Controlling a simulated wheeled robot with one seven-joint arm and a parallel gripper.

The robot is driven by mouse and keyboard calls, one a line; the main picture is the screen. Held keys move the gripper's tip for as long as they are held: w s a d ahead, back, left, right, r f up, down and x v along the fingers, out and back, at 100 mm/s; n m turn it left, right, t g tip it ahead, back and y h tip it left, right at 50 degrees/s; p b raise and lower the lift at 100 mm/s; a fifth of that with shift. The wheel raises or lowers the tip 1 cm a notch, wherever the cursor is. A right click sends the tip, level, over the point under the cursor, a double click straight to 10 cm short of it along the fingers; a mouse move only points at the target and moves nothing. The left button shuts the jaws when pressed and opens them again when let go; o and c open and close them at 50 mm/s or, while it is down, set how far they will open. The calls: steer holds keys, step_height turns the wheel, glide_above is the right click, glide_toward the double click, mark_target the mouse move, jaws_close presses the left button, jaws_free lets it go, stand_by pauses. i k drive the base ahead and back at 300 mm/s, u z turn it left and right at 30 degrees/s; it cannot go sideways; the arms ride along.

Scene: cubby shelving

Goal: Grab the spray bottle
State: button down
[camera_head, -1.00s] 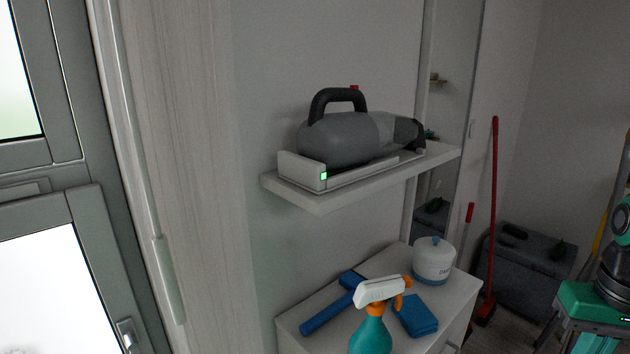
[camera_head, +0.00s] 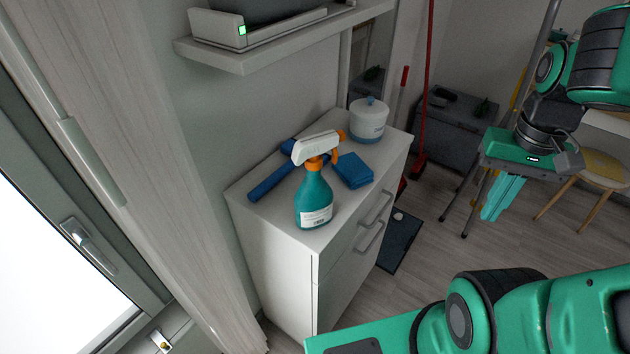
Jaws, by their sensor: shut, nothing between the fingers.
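The spray bottle (camera_head: 314,201) is teal with a white and orange trigger head and a white label. It stands upright on the white cabinet top (camera_head: 263,215), near its front edge. My gripper (camera_head: 496,205) hangs at the right with light teal fingers pointing down. It is shut and empty, well to the right of the bottle and apart from it, over the floor beyond the cabinet.
On the cabinet are a blue brush-like tool (camera_head: 271,182), a folded blue cloth (camera_head: 353,170) and a white canister (camera_head: 368,120). A wall shelf (camera_head: 290,40) overhangs behind. Red-handled tools, a grey box (camera_head: 462,130) and a stool (camera_head: 603,166) stand farther back. Open floor lies right of the cabinet.

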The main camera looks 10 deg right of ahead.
mark_target(313, 200)
steer(key=z, duration=1.7)
steer(key=k, duration=1.3)
steer(key=u, duration=0.2)
